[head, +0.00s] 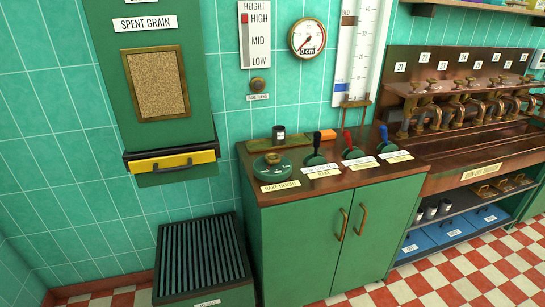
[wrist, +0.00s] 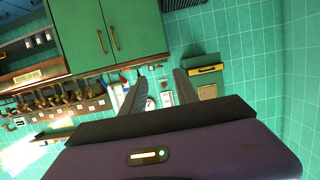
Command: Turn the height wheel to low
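The height wheel (head: 271,172) is a green disc with a brass knob on top, lying on the left end of the wooden counter behind a small plate that seems to read "RAKE HEIGHT". On the wall above, the height scale (head: 257,38) reads HIGH, MID and LOW, and its red marker (head: 244,19) is at HIGH. My gripper (wrist: 161,76) shows only in the wrist view; its two fingers are apart with nothing between them. It is away from the wheel, which I cannot make out in the wrist view.
Below is the green cabinet (head: 314,246); a slatted bin (head: 202,258) stands left. Checkered floor (head: 480,273) lies open at the front right.

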